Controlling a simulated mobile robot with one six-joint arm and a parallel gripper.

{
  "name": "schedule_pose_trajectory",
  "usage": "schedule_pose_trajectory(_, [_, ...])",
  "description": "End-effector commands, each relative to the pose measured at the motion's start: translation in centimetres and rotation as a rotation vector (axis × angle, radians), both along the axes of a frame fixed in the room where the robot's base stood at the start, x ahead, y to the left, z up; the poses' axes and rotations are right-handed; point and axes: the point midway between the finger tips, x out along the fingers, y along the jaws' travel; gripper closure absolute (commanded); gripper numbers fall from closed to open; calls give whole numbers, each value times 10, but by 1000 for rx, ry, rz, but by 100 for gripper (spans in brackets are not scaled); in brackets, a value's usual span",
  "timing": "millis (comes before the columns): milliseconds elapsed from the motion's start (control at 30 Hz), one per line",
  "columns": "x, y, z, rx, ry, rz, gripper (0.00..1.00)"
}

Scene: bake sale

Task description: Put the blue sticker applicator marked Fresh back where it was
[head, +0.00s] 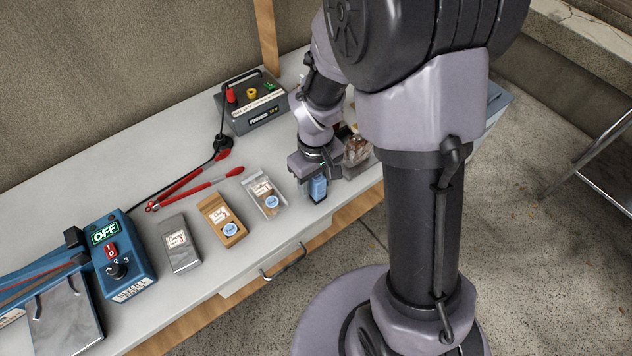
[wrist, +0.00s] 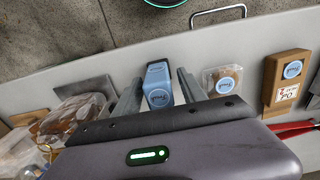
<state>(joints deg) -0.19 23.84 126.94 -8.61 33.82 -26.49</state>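The blue sticker applicator (head: 318,189) is upright at the front edge of the table, below my gripper (head: 316,178).
A grey packet (head: 180,244) without a blue sticker lies further left, near a blue switch box (head: 124,262) reading OFF. Red tongs (head: 196,187) lie behind the packets. A dark power unit (head: 251,103) stands at the back. A wrapped bakery item (head: 356,150) is right of my gripper.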

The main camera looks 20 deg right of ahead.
Motion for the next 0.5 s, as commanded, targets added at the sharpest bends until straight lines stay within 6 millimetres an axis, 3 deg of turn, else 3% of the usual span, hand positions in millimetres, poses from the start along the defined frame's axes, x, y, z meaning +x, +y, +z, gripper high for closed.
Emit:
schedule_pose_trajectory(167, [1, 0, 16, -1, -1, 0, 51])
schedule_pose_trajectory(400, [1, 0, 87, 0, -3, 0, 51])
schedule_pose_trajectory(500, [1, 0, 108, 0, -3, 0, 51])
